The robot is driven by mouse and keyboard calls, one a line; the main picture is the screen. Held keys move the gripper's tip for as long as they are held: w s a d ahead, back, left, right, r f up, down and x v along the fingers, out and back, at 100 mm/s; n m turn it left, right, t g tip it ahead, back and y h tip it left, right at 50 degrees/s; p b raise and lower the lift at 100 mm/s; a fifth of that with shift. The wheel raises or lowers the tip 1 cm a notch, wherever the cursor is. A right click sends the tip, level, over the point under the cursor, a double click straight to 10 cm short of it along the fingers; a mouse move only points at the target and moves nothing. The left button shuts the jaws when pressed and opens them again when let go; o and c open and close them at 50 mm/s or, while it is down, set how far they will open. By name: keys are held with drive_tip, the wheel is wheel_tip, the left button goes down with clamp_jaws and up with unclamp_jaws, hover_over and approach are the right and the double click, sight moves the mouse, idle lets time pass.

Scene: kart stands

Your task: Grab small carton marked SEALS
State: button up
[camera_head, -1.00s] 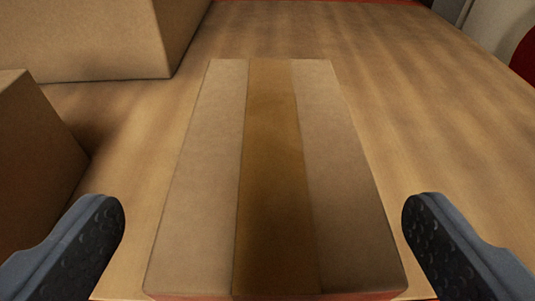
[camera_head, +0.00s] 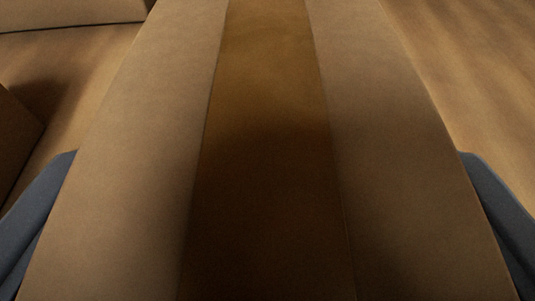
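A cardboard carton (camera_head: 130,160) with a brown tape strip along its top fills the middle of the view. No SEALS marking shows on the face I see. My gripper (camera_head: 268,225) is open around it, one finger at its left side and one at its right. The fingertips are partly hidden behind the carton's edges. I cannot tell whether either finger touches the carton.
The carton is on a wooden surface (camera_head: 480,80), which is clear on the right. Another box (camera_head: 70,12) stands at the top left, and part of a further box (camera_head: 15,140) shows at the left edge.

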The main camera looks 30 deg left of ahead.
drive_tip(key=shift+c, duration=1.1)
drive_tip(key=shift+r, duration=0.15)
